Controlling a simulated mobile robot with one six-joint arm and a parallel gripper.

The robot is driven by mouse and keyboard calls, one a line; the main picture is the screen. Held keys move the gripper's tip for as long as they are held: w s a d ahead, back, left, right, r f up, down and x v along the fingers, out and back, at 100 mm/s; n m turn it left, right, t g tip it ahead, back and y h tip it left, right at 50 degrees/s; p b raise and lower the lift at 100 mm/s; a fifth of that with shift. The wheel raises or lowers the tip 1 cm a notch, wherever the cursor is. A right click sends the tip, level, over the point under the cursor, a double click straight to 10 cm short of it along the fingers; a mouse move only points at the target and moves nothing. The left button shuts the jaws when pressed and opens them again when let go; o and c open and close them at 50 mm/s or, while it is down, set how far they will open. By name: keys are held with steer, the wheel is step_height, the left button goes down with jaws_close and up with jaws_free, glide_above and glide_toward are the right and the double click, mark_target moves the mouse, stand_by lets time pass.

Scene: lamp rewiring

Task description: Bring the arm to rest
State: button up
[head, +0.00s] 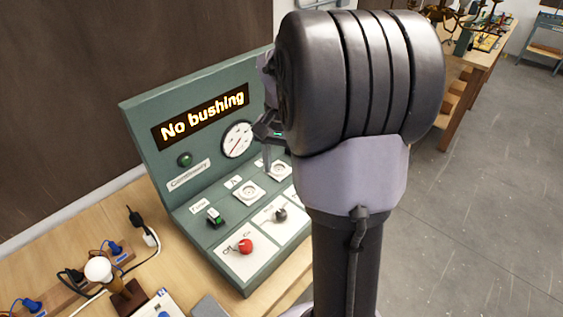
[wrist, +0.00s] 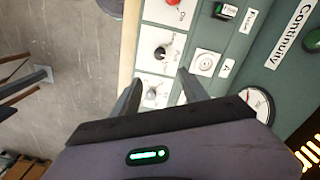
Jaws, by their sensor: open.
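My arm stands upright in the right half of the head view and hides part of the green test panel (head: 158,125). My gripper (head: 268,150) shows only in part there, in front of the panel near its dial. In the wrist view my gripper (wrist: 158,82) has its two fingers spread apart with nothing between them. The fingers point over the panel's sloped face, with a socket and knobs beyond their tips. A green light strip shows on the gripper body.
The panel's display (head: 202,117) reads "No bushing". A red knob (head: 245,246) sits on its front. A lamp bulb (head: 98,270), plugs and cords lie on the wooden bench (head: 75,225) at left. Another bench (head: 463,100) stands at back right. The grey floor (head: 490,190) at right is clear.

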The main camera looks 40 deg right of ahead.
steer(key=s+a+r+n+t+b, duration=0.2)
steer(key=a+n+b, duration=0.15)
steer(key=a, duration=0.85)
steer(key=s+a+f+n+t+y+b, duration=0.1)
steer(key=s+a+f+n+t+b, duration=0.1)
steer(key=s+a, duration=0.3)
steer(key=s+a+f+n+t+y+b, duration=0.1)
steer(key=s+a, duration=0.4)
steer(key=a, duration=0.5)
steer(key=shift+s+a+f+n+t+b, duration=0.35)
steer(key=shift+n+b, duration=0.2)
steer(key=shift+b, duration=0.55)
